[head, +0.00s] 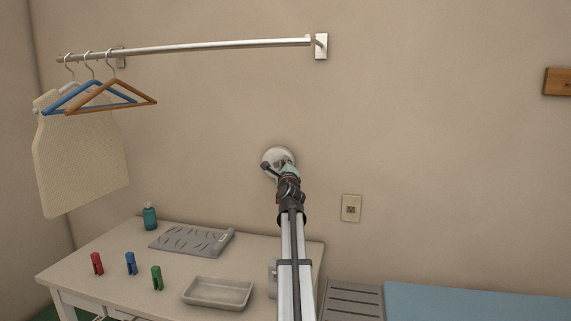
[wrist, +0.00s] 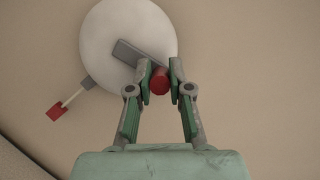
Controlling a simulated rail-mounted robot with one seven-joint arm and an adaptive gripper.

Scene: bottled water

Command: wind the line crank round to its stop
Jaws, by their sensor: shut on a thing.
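The line crank (wrist: 112,28) is a round whitish disc on the wall with a dark grey arm (wrist: 137,52) and a red knob (wrist: 160,81) at the arm's end. In the wrist view the arm slants down and right from the disc's middle. My gripper (wrist: 160,73) is shut on the red knob, one finger on each side. A grey block on the disc's lower left rim carries a pale rod with a red tip (wrist: 57,114). In the head view the crank (head: 271,155) is partly hidden behind my gripper (head: 284,172).
Below stands a table (head: 115,241) with a shallow tray (head: 218,292), a grey slotted board (head: 190,239), several coloured clips and a teal bottle (head: 150,216). A rail (head: 200,47) with hangers is above left. A wall socket (head: 351,208) is to the right. The wall around the crank is clear.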

